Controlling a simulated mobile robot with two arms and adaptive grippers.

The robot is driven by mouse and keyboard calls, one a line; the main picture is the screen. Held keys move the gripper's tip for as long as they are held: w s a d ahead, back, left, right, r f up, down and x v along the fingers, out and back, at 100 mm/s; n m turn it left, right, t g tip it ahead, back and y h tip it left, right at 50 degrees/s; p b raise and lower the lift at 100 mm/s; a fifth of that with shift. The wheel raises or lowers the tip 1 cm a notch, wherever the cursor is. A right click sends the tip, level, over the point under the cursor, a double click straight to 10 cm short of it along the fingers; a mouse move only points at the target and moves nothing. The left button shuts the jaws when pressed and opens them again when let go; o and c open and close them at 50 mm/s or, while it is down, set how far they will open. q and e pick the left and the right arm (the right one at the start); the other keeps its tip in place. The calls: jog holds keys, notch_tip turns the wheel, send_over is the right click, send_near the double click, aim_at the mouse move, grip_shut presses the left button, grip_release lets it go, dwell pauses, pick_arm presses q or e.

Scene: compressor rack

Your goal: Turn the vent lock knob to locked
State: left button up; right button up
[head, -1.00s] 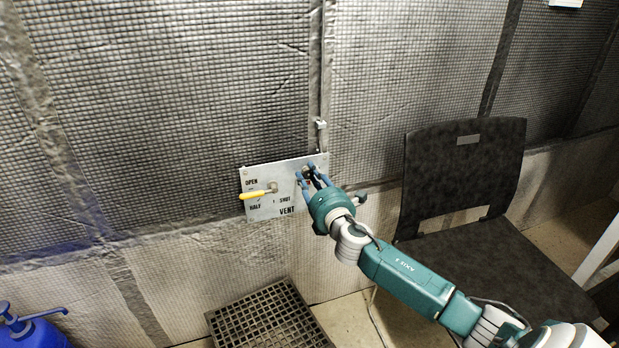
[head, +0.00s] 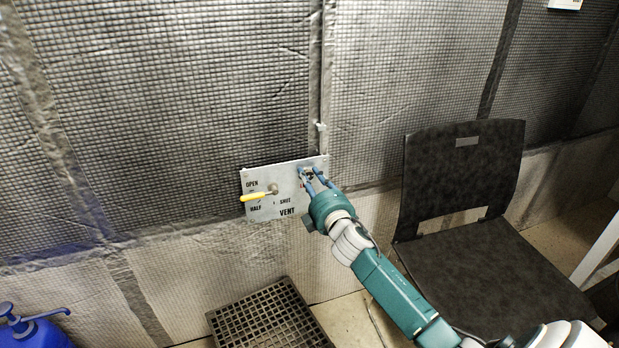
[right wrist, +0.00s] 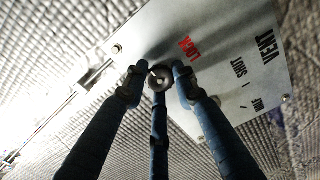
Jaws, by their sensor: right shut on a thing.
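The vent panel (head: 270,209) is a pale metal plate on the wall, with the words OPEN, HALF, SHUT and VENT. A yellow-handled lever (head: 256,196) on its left side points left. The lock knob (right wrist: 160,78) is a small round dark piece near red LOCK lettering in the right wrist view. My right gripper (head: 313,178) is at the panel's upper right corner, shut on the knob. Its blue fingers (right wrist: 155,90) surround the knob in the right wrist view and hide part of it. Which way the knob is turned cannot be told. My left gripper is not in view.
A dark chair (head: 465,190) stands to the right of my right arm. A black grate (head: 262,318) lies on the floor below the panel. A blue pump container (head: 35,332) is at the lower left. A conduit (head: 324,100) runs up the wall above the panel.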

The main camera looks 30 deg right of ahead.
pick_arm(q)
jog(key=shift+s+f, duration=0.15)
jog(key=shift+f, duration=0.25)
pick_arm(e)
jog(key=shift+d+r+m, duration=0.1)
jog(key=shift+d+m, duration=0.2)
jog(key=o, duration=1.2)
jog(key=shift+d, duration=0.1)
jog(key=shift+c, duration=0.2)
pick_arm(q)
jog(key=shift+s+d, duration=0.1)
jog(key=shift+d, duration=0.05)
pick_arm(e)
jog(key=shift+s+a+f, duration=0.2)
jog(key=shift+s+a, duration=0.15)
jog(key=shift+s, duration=0.2)
jog(key=v, duration=1.1)
